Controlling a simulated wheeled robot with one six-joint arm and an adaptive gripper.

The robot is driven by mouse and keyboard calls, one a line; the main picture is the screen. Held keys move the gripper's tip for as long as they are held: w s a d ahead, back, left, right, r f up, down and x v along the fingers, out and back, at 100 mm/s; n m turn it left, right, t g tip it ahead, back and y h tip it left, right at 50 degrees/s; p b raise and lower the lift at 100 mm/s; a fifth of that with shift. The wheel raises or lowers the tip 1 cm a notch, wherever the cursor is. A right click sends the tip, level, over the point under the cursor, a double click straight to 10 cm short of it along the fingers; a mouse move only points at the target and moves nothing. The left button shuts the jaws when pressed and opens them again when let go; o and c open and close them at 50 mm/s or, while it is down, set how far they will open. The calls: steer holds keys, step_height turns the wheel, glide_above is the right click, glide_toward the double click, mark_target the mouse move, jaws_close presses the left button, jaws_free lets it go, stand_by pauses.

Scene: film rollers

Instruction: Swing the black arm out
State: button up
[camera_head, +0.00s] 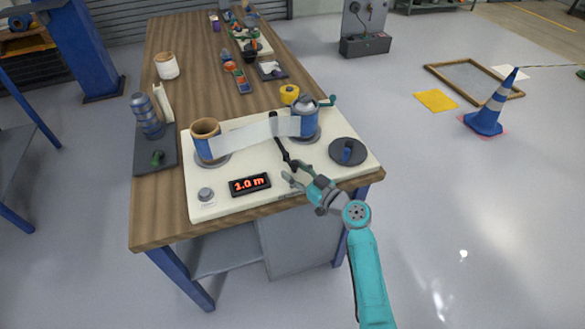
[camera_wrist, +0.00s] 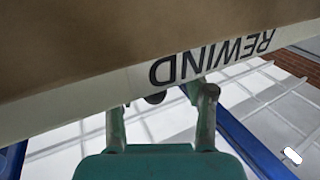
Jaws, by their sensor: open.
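The black arm (camera_head: 284,152) is a thin dark lever on the white machine board (camera_head: 240,195), in front of a pale film strip (camera_head: 255,133). The strip runs between a left roller with a tan top (camera_head: 205,140) and a blue right roller (camera_head: 302,120). My gripper (camera_head: 293,173) is open near the lever's front end at the board's front edge; contact cannot be told. In the wrist view my two fingers (camera_wrist: 160,100) are apart below a panel edge lettered "REWIND" (camera_wrist: 210,62). A dark rounded thing (camera_wrist: 155,98) shows partly between them.
A black disc with a blue knob (camera_head: 348,151) lies to the right on the board. A red display reading "1.0 m" (camera_head: 250,184) and a grey knob (camera_head: 206,194) are at its front left. A yellow spool (camera_head: 289,94) stands behind.

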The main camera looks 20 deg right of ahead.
steer(key=v, duration=1)
steer(key=shift+s+r, duration=0.2)
steer(key=shift+s, duration=0.15)
steer(key=shift+d, duration=0.1)
